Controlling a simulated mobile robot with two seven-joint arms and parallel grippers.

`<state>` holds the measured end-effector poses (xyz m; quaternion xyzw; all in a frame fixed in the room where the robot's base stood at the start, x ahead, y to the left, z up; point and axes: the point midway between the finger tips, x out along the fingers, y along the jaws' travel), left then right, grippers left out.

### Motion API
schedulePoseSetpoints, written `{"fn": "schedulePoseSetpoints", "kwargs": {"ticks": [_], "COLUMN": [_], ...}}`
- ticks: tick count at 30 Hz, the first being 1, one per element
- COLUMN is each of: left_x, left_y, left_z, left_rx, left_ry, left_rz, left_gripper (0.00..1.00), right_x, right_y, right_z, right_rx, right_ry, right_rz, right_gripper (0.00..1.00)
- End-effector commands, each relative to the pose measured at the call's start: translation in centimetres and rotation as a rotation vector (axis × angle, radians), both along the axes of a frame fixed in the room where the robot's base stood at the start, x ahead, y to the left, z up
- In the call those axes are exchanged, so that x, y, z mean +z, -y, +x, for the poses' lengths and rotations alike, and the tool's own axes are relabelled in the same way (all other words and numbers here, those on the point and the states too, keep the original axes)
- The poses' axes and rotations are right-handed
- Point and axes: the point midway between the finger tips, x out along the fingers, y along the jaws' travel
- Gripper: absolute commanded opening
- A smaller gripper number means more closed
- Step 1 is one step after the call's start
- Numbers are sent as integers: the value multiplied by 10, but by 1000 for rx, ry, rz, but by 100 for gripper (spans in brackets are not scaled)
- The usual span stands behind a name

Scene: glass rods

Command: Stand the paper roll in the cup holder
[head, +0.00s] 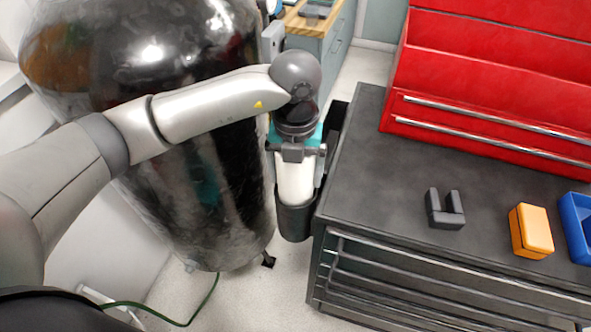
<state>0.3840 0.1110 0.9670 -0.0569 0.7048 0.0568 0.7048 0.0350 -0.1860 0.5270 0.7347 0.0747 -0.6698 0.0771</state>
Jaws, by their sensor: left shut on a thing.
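The white paper roll (295,184) is upright beside the left side of the dark cabinet. My left gripper (298,153) points down at its top and is shut on it. The roll's upper end is hidden by the gripper and wrist. The dark cup holder (296,222) is at the cabinet's left front corner. The roll's lower end is inside or directly behind the holder's rim in this view. I cannot tell how deep it sits. My right gripper is not in view.
The dark cabinet top (385,185) carries a black U-shaped block (445,209), an orange block (531,231) and a blue bin (577,228). A red tool chest (490,85) stands behind. A large glossy black tank (190,150) is close on the left, behind my arm.

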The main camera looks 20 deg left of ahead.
Motion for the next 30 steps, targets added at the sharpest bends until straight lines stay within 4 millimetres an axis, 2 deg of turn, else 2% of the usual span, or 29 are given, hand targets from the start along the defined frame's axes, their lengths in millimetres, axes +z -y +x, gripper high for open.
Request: {"fn": "schedulePoseSetpoints", "kwargs": {"ticks": [11, 12, 15, 23, 26, 30], "left_x": [-4, -4, -4, -3, 6, 31], "left_y": [0, 0, 0, 0, 0, 0], "left_z": [0, 0, 0, 0, 1, 1], "left_rx": [0, 0, 0, 0, 0, -1], "left_ry": [1, 1, 1, 1, 3, 5], "left_rz": [0, 0, 0, 0, 0, 0], "left_gripper": [22, 90, 100, 100, 100, 100], "right_x": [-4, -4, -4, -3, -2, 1], "right_y": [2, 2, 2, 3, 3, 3], "right_z": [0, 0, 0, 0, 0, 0], "right_rx": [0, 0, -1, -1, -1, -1], "right_ry": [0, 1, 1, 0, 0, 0], "right_rz": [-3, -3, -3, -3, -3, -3], "right_gripper": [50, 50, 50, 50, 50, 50]}}
